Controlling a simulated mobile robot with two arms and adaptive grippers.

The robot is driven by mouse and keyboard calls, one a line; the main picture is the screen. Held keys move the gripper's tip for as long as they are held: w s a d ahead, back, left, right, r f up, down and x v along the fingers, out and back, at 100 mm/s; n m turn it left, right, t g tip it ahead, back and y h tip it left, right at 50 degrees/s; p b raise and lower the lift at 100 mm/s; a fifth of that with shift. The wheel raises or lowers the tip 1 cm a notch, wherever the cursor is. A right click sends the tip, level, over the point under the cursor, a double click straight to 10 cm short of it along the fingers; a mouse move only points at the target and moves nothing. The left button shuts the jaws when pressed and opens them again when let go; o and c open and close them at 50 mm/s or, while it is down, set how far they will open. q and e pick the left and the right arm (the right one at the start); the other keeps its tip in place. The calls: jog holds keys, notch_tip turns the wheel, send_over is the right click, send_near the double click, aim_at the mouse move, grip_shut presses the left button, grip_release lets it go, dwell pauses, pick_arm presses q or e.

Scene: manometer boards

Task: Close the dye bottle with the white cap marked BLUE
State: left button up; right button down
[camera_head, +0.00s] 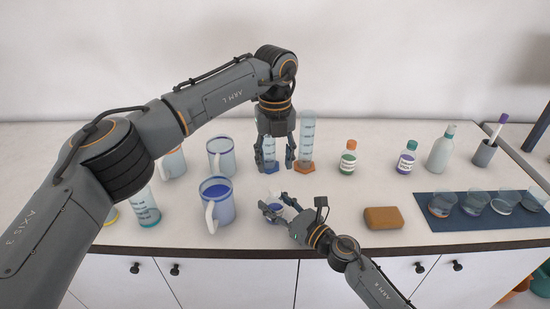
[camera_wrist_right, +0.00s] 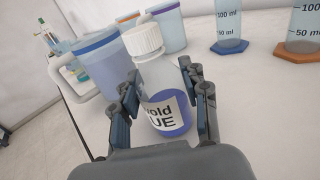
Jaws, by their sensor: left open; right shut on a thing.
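The dye bottle (camera_wrist_right: 153,80) is clear, with blue liquid low inside and a label on which I can read "UE". My right gripper (camera_wrist_right: 160,108) is shut on its body, one finger on each side. A ribbed white cap (camera_wrist_right: 143,40) sits over the bottle's mouth; how firmly it is seated and its marking I cannot tell. In the head view my right gripper (camera_head: 275,209) partly hides the bottle at the front of the table. My left gripper (camera_head: 274,163) is open, pointing down behind the bottle, its fingers either side of a blue-based cylinder (camera_head: 269,148) in the picture.
An orange-based cylinder (camera_head: 306,140) stands close right of my left gripper. A blue-filled jug (camera_head: 217,203) stands left of the bottle. An orange-brown block (camera_head: 383,218), a green-labelled bottle (camera_head: 348,160) and a purple-labelled bottle (camera_head: 406,160) stand to the right. A blue mat (camera_head: 450,221) holds several beakers.

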aim_at(275, 188)
pick_arm(q)
jog(key=shift+n, duration=1.1)
jog(key=shift+f, duration=3.95)
grip_shut()
